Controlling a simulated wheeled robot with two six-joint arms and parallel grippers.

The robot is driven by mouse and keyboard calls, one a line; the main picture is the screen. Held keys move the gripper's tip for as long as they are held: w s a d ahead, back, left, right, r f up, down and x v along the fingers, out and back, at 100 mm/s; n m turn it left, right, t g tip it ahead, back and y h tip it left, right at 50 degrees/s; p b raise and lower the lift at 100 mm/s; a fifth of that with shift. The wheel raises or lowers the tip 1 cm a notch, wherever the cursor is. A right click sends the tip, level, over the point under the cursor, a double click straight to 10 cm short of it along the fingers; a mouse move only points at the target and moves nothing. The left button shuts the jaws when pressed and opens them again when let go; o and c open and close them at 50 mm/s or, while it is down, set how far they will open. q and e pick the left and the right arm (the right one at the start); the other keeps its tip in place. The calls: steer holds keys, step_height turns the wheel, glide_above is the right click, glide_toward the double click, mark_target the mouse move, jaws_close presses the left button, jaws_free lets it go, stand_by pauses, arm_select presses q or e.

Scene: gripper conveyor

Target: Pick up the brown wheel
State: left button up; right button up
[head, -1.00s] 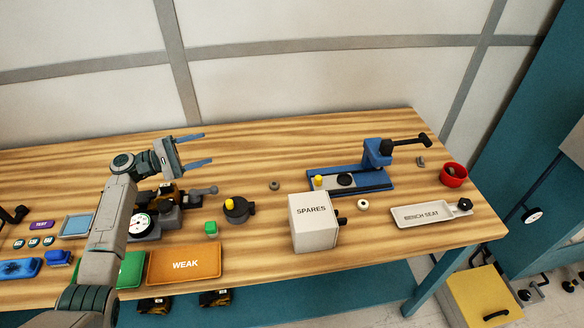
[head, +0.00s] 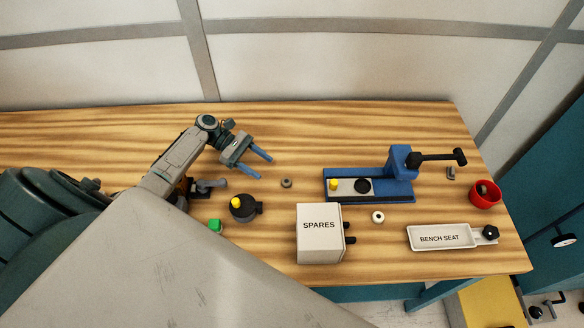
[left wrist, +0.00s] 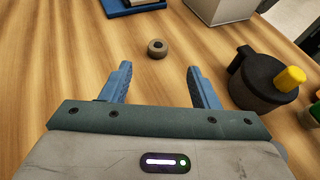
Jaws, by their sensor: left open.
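The brown wheel (head: 286,183) is a small grey-brown ring with a dark centre hole. It lies flat on the wooden bench. It also shows in the left wrist view (left wrist: 157,48), ahead of the fingertips and between their lines. My left gripper (head: 264,168) is open and empty, its blue fingers pointing toward the wheel from the left in the head view. The wheel is apart from both fingers, a short way beyond the tips (left wrist: 159,68). My right gripper is not in view.
A dark round pot with a yellow knob (head: 242,208) stands near the gripper. The bench (head: 330,125) behind is clear.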

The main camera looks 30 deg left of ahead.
mark_target(286, 181)
arm_select(q)
steer(key=x, duration=0.3)
steer(key=shift+d+f+b, duration=0.1)
steer(key=shift+b, duration=0.2)
steer(key=b+x, duration=0.2)
steer(key=x, duration=0.2)
steer(key=shift+w+d, duration=0.1)
steer(key=shift+w, duration=0.05)
steer(key=shift+d, duration=0.3)
steer(key=shift+c, duration=1)
steer(key=c, duration=0.8)
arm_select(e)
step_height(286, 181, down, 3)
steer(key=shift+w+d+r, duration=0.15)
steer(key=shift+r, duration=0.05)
